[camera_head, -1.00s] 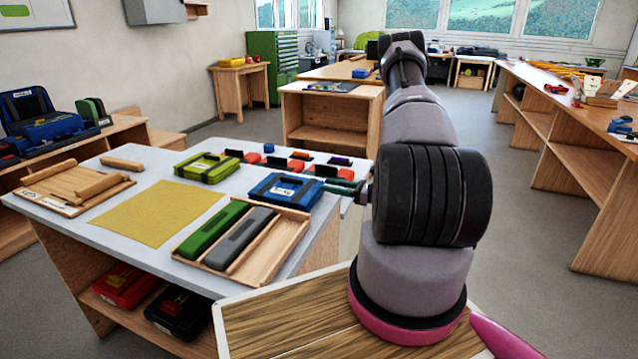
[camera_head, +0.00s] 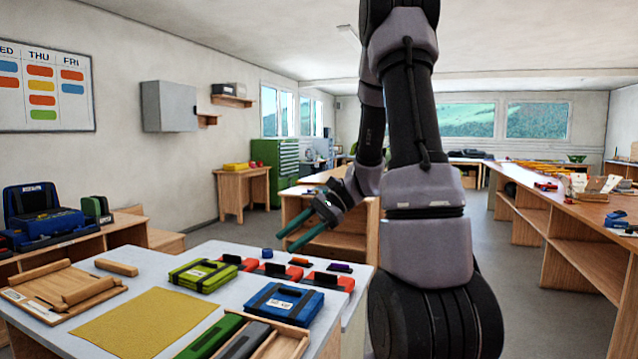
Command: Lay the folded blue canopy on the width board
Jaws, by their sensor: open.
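The folded blue canopy (camera_head: 284,303), with dark straps and a white label, lies on the grey table at its right side. The width board (camera_head: 35,292), a pale wooden board with wooden bars on it, lies at the table's left end, apart from the canopy. My gripper (camera_head: 284,243) is open and empty. Its two teal fingers point down and left, in the air above the far side of the table.
A folded green canopy (camera_head: 203,274) lies left of the blue one. A yellow mat (camera_head: 145,322) covers the middle front. A wooden tray (camera_head: 290,343) holds green and grey cases. Several red items (camera_head: 278,271) stand behind. A loose wooden bar (camera_head: 116,267) lies near the board.

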